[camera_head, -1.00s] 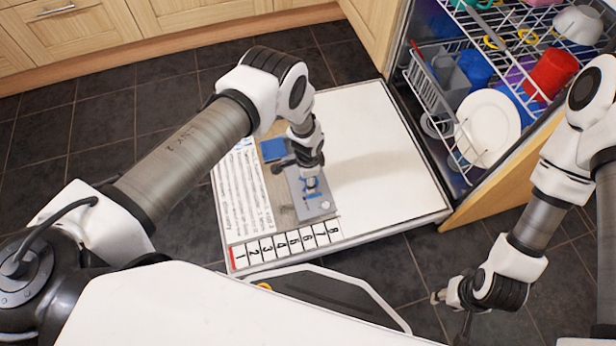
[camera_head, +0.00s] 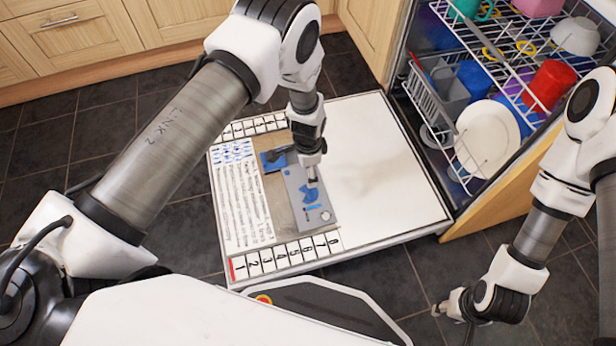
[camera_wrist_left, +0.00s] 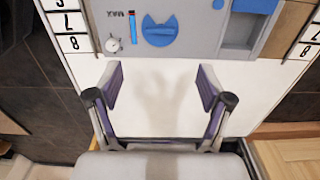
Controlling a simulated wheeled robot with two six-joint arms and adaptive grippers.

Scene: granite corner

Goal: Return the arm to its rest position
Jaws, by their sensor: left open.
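My left arm reaches in from the left over a white board (camera_head: 390,170). My left gripper (camera_head: 313,181) is above a grey panel (camera_head: 319,216) on that board. The left wrist view shows the left gripper (camera_wrist_left: 158,92) open, with nothing between its fingers. The grey panel (camera_wrist_left: 194,40) carries a blue round knob (camera_wrist_left: 160,32), a blue bar and a small white dial. The fingers stand apart from the knob in that view. My right gripper (camera_head: 446,308) hangs low over the floor at the right; its jaws are too small to read.
An open dishwasher with a rack (camera_head: 431,98) of dishes, a white plate (camera_head: 487,138) and a red cup (camera_head: 550,86) stands at the upper right. Wooden cabinets (camera_head: 80,35) line the back. The right half of the board is bare.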

